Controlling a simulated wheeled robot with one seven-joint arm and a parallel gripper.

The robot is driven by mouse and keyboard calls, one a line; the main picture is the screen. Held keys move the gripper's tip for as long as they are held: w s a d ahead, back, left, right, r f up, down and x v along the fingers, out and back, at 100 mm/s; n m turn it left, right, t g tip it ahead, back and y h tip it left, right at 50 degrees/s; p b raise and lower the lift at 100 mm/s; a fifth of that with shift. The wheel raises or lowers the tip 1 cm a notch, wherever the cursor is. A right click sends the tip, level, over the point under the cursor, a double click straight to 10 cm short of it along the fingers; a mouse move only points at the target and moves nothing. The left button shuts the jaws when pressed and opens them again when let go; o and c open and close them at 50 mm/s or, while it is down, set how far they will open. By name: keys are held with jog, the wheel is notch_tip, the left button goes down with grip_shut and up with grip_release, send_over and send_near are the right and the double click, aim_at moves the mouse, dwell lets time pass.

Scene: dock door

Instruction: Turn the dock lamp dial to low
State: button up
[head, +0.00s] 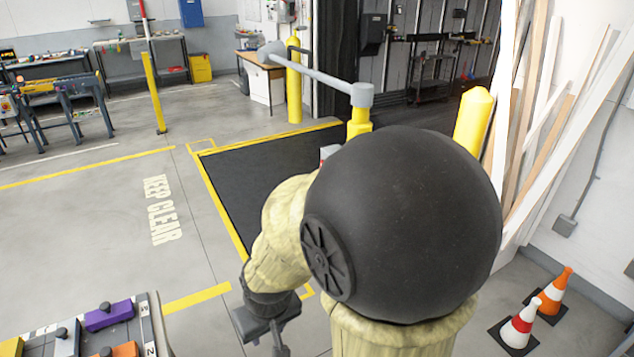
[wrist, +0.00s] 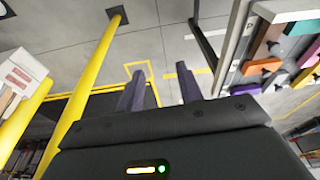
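My gripper (head: 268,325) hangs at the lower middle of the head view, below my pale arm. In the wrist view its two dark fingers (wrist: 159,88) stand apart with nothing between them. I cannot make out a lamp dial in either view. My large black arm joint hides much of the middle of the head view, so the dial may be behind it.
A board with coloured blocks and dark knobs (head: 148,318) is at lower left, also at right in the wrist view (wrist: 240,50). Yellow posts (head: 293,80) carry a grey bar (head: 315,74). Leaning planks (head: 540,110) and cones (head: 520,325) are right.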

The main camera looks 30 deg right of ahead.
jog(key=shift+a, duration=0.1)
jog(key=shift+o, duration=1.3)
jog(key=shift+s, duration=0.25)
jog(key=w+d+f+m+g+h+p, duration=0.35)
jog(key=w+d+m+g+h, duration=0.35)
jog(key=d, duration=0.5)
jog(key=w+a+r+t+h, duration=0.1)
jog(key=w+r+t+h, duration=0.1)
jog(key=w+r+h, duration=0.3)
jog(key=w+a+r+m+t+h+p, duration=0.1)
jog(key=w+a+r+t+h, duration=0.1)
jog(key=w+r+h, duration=0.4)
notch_tip(320, 180, up, 5)
jog(key=shift+w+a+m+t, duration=0.3)
jog(key=shift+w+t, duration=0.1)
jog(key=shift+w, duration=0.25)
